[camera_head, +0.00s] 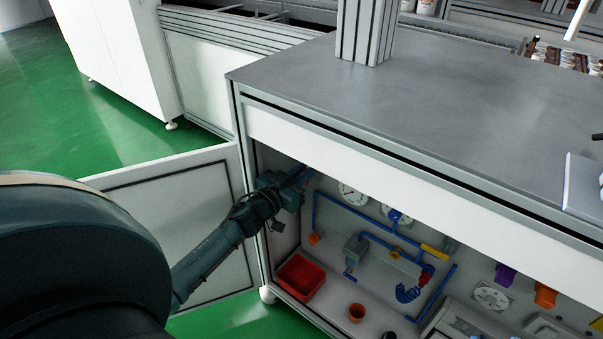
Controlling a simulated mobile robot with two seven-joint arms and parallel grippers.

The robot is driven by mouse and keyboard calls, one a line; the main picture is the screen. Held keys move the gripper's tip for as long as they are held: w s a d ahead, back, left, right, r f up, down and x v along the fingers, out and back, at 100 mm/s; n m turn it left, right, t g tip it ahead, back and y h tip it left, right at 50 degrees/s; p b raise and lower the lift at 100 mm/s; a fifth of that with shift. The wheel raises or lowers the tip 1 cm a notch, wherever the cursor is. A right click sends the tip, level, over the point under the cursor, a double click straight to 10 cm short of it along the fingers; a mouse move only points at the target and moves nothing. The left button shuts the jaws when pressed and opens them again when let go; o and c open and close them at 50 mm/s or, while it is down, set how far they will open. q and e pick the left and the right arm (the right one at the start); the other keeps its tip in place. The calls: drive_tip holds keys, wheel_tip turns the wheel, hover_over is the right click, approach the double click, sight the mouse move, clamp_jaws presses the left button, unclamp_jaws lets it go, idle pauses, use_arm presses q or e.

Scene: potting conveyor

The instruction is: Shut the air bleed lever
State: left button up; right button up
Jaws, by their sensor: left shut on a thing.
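My left gripper (298,181) reaches into the open cabinet under the grey worktop, at its upper left corner. It is shut on a small blue part (304,174), which appears to be the air bleed lever. The fingers hide most of this part, so its angle cannot be told. My left arm comes in from the lower left. My right gripper is not in view.
The cabinet door (190,205) stands open on the left. The worktop (430,110) overhangs the opening.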

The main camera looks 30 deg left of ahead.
use_arm(q)
drive_tip(key=shift+d, duration=0.1)
clamp_jaws()
drive_tip(key=d+f+m+b, duration=0.3)
drive_tip(key=d+f+m, duration=0.1)
drive_tip(key=m, duration=1.4)
drive_tip(key=shift+s+f, duration=0.2)
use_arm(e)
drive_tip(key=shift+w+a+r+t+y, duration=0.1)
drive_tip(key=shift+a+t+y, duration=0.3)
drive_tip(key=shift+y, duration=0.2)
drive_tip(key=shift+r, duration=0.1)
use_arm(q)
drive_tip(key=o, duration=0.7)
unclamp_jaws()
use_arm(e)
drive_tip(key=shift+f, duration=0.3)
use_arm(q)
drive_tip(key=shift+o, duration=0.2)
drive_tip(key=shift+s, duration=0.1)
